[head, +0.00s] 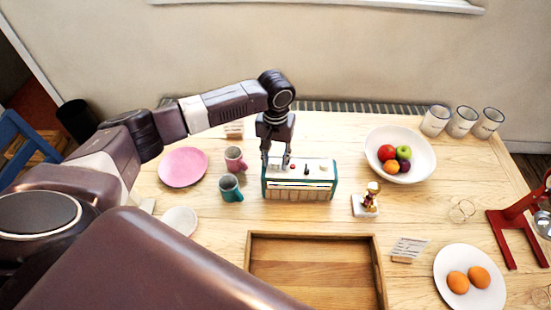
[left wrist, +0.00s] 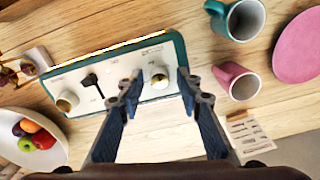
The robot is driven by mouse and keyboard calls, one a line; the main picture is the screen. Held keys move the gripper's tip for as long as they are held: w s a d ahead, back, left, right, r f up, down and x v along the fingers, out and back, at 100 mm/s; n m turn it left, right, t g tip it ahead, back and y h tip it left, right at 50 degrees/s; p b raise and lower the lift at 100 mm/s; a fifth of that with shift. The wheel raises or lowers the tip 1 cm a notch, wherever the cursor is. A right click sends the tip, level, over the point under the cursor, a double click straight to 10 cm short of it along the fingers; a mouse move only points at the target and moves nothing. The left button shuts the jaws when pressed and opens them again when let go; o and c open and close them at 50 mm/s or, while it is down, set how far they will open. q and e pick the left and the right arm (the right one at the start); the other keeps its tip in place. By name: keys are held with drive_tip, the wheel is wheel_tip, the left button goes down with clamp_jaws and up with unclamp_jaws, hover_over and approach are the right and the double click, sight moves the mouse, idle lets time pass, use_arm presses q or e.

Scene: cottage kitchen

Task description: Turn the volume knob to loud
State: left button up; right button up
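A teal radio (head: 300,190) with a cream top panel stands on the wooden table; the panel also shows in the left wrist view (left wrist: 120,72). Its panel has a round cream knob (left wrist: 158,79) at one end, another knob (left wrist: 67,101) at the other end, and a black lever (left wrist: 91,83). I cannot read which knob is the volume. My left gripper (head: 276,161) is over the radio's left end. In the left wrist view its fingers (left wrist: 158,86) are apart, one on each side of the nearer knob, with no clear contact. My right gripper is not in view.
Teal (head: 231,188) and pink (head: 235,159) mugs stand close left of the radio, beside a pink plate (head: 183,167). A figurine (head: 370,197) stands to its right, below a fruit bowl (head: 420,144). A wooden tray (head: 315,238) lies in front.

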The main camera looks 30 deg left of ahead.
use_arm(q)
clamp_jaws()
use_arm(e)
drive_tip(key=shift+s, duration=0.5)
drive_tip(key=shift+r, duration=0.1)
